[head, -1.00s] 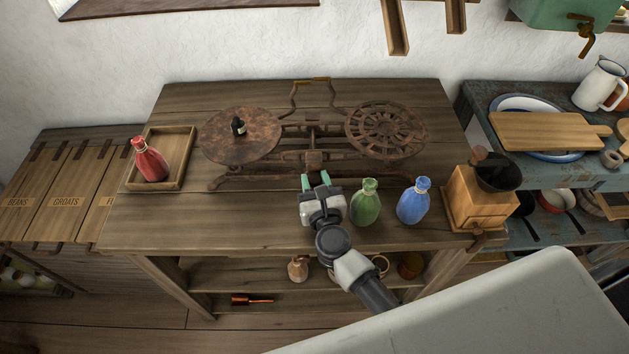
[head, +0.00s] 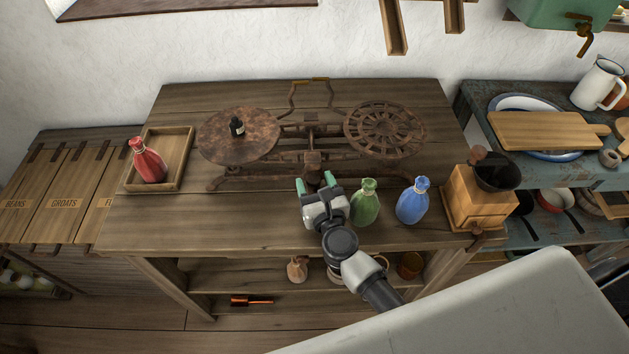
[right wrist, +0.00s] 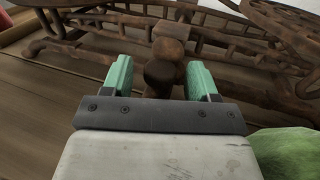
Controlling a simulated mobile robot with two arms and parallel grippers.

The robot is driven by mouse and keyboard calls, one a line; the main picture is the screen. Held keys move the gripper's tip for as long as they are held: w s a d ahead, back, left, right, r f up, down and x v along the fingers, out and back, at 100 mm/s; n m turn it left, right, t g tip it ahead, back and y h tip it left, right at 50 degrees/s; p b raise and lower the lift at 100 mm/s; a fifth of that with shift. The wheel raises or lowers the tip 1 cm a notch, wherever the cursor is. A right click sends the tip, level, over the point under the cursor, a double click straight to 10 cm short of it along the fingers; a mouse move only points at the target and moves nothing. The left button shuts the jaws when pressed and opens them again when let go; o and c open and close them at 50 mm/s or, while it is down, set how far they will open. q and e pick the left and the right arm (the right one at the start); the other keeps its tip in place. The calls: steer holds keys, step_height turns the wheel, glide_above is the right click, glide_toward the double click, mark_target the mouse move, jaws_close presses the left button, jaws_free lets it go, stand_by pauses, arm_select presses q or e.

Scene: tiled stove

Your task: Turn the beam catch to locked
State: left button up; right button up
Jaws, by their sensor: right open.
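A rusty beam scale (head: 290,165) stands on the wooden table, with a solid round pan (head: 225,150) on the left and a spoked pan (head: 385,130) on the right. My right gripper (head: 315,184) is open in front of the middle of the scale's base. In the right wrist view a dark rounded knob (right wrist: 160,74) on the scale's front, likely the beam catch, shows between the two green fingertips (right wrist: 160,80). Neither finger visibly grips it. A block (right wrist: 168,47) of the scale sits just behind the knob. My left gripper is not in view.
A green bottle (head: 365,205) stands close to the right of my right gripper, with a blue bottle (head: 413,202) and a coffee grinder (head: 475,200) beyond.

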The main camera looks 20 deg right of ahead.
steer(key=s+b, duration=0.2)
steer(key=s, duration=0.7)
steer(key=shift+s+f, duration=0.1)
steer(key=shift+s, duration=0.55)
